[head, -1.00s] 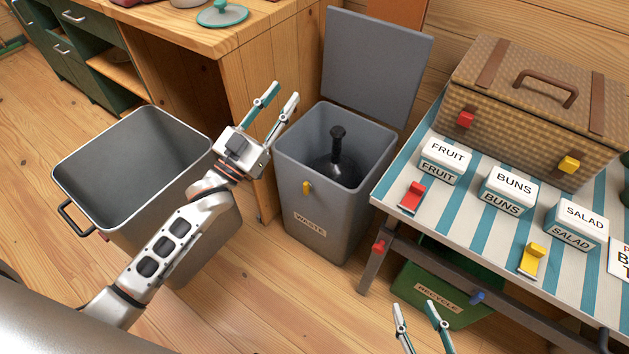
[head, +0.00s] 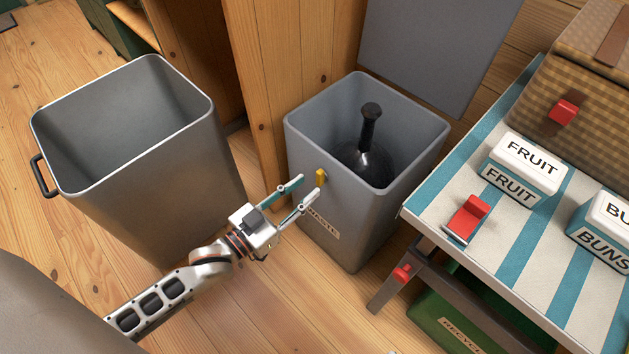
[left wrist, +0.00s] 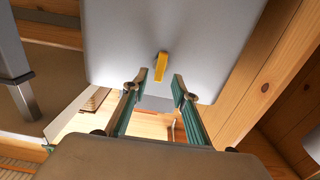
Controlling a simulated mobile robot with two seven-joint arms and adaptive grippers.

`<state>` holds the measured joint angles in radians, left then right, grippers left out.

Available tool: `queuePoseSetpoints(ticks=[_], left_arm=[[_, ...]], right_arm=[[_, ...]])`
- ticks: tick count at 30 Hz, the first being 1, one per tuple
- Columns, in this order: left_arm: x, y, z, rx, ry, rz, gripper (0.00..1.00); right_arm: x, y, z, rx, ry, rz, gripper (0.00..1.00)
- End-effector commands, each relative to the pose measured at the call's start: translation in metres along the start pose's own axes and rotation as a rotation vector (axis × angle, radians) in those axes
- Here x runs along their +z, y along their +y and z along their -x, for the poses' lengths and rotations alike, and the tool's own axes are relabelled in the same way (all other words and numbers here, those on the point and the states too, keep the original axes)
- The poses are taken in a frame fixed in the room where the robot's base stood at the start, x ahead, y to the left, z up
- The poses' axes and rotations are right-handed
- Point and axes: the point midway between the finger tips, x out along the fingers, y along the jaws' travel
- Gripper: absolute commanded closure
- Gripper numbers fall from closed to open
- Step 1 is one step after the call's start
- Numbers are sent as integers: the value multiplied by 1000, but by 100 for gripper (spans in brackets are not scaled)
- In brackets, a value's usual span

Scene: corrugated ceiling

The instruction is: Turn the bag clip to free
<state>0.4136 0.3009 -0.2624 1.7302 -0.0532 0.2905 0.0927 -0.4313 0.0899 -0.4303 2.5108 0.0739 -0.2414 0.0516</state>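The yellow bag clip (head: 321,176) sits on the front wall of the grey waste bin (head: 362,235), just below the rim. It also shows in the left wrist view (left wrist: 160,67), standing nearly upright with a slight tilt. My left gripper (head: 309,186) is open and empty in front of the clip, its fingertips close to it. In the left wrist view, the gripper's fingers (left wrist: 156,88) are spread apart, with the clip ahead between them. I cannot tell whether they touch it. The waste label is partly hidden by a finger. My right gripper is not in view.
A metal bin (head: 150,190) with a black handle stands left of my arm. A dark plunger-like object (head: 368,130) stands in the waste bin. A striped table (head: 505,262) with a red clip (head: 467,217) and label blocks is at right; a green bin (head: 440,325) is below.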

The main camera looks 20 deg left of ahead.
Motion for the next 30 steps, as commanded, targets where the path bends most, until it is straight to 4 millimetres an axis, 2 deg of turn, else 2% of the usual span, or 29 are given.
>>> queuePoseSetpoints(ticks=[3, 9, 19, 22, 30], left_arm=[[3, 1, -16, 1, -3, 3, 72], [2, 0, -32, 0, -3, 1, 72], [1, 0, -36, 0, -2, 1, 72], [1, 0, -36, 0, -2, 1, 98], [0, 0, -36, 0, -1, 4, 100]], right_arm=[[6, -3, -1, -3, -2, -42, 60], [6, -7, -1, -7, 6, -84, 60], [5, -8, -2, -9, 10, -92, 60], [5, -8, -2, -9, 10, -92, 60], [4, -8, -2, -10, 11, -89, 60]])
